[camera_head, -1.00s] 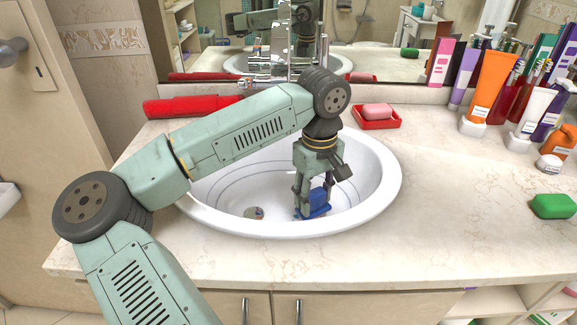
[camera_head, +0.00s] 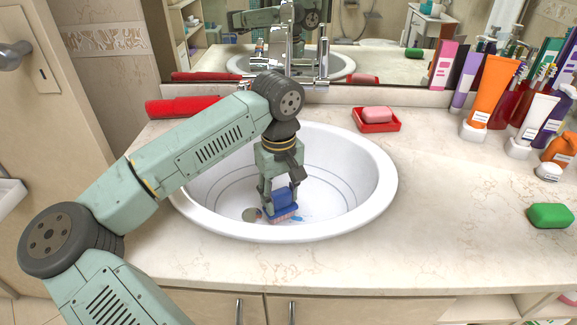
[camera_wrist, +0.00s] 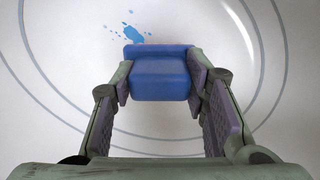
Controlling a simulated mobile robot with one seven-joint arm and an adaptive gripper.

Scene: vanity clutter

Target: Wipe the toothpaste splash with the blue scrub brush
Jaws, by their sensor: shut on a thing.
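The blue scrub brush (camera_head: 282,203) is in my gripper (camera_head: 279,192), low inside the white sink basin (camera_head: 350,190). In the wrist view the brush (camera_wrist: 159,76) sits between the two fingers of my gripper (camera_wrist: 160,85), which are shut on its sides. The toothpaste splash (camera_wrist: 133,33) is a light blue blot with small drops on the basin surface, just beyond the brush's far edge, slightly left. In the head view small blue marks (camera_head: 297,217) show beside the brush. I cannot tell whether the bristles touch the basin.
The faucet (camera_head: 279,55) stands behind the sink. A red dish (camera_head: 377,125) with pink soap (camera_head: 377,114) is at the back right. Tubes and bottles crowd the right; green soap (camera_head: 550,215) lies at the right front.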

